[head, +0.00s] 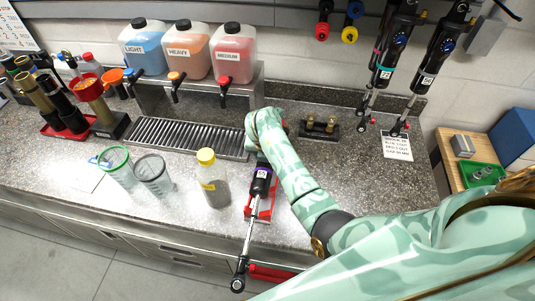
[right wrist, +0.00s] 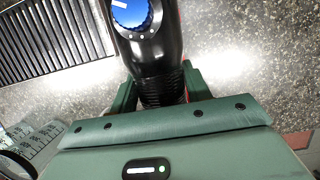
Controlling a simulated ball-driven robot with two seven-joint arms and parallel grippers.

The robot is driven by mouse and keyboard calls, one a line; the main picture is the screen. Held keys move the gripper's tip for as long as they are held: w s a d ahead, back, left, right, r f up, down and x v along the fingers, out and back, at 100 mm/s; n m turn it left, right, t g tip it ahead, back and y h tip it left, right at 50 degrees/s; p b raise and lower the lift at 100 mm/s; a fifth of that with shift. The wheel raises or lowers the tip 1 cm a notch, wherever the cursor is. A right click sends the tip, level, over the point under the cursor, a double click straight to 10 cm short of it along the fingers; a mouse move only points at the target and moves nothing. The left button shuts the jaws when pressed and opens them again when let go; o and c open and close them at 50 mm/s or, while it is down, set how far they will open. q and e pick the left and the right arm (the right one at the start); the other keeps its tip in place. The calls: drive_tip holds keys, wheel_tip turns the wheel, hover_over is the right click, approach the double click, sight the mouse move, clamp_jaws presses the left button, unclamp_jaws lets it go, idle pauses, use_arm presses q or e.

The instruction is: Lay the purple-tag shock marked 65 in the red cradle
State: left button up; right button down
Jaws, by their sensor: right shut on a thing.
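The purple-tag shock (head: 261,181) has a black body and a silver shaft. Its shaft end points toward the counter's front edge and reaches past it. The tag's number is too small to read surely. The red cradle (head: 265,214) lies under the shock on the counter, partly covered by it; I cannot tell whether they touch. In the right wrist view, my right gripper (right wrist: 160,92) is shut on the shock's black body (right wrist: 150,50), below its blue knob. In the head view my own arm hides that grip. My left gripper is not in view.
A yellow-capped bottle (head: 213,180), a clear cup (head: 153,175) and a green-rimmed cup (head: 117,167) stand left of the shock. A drain grate (head: 190,138) lies behind. A green tray (head: 483,175) is far right.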

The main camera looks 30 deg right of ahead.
drive_tip(key=shift+f, duration=0.1)
drive_tip(key=shift+f+b, duration=0.95)
drive_tip(key=shift+b, duration=0.15)
idle(0.7)
drive_tip(key=shift+f+b, duration=0.55)
drive_tip(key=shift+b, duration=0.1)
idle(0.4)
